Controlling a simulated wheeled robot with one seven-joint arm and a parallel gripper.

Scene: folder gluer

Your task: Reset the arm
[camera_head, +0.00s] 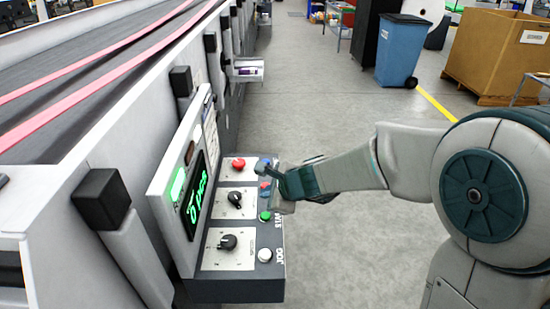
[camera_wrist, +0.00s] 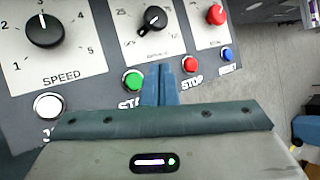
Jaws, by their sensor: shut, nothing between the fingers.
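My arm (camera_head: 350,170) reaches in from the right to the control panel. My gripper (camera_head: 283,183) is at the panel's right edge, near the small buttons. In the wrist view its fingers (camera_wrist: 160,72) are shut together and empty. They appear between the green button (camera_wrist: 134,81) and the red STOP button (camera_wrist: 190,64). I cannot tell whether the fingertips touch the panel. In the head view the green button (camera_head: 265,216) shows just below and left of the gripper.
The panel has a SPEED knob (camera_wrist: 44,30), a second knob (camera_wrist: 155,17), a large red button (camera_wrist: 215,14), a blue button (camera_wrist: 227,55), a white button (camera_wrist: 47,105) and a green-lit display (camera_head: 195,195). A blue bin (camera_head: 401,48) and cardboard box (camera_head: 497,48) stand behind. Grey floor (camera_head: 330,110) is clear.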

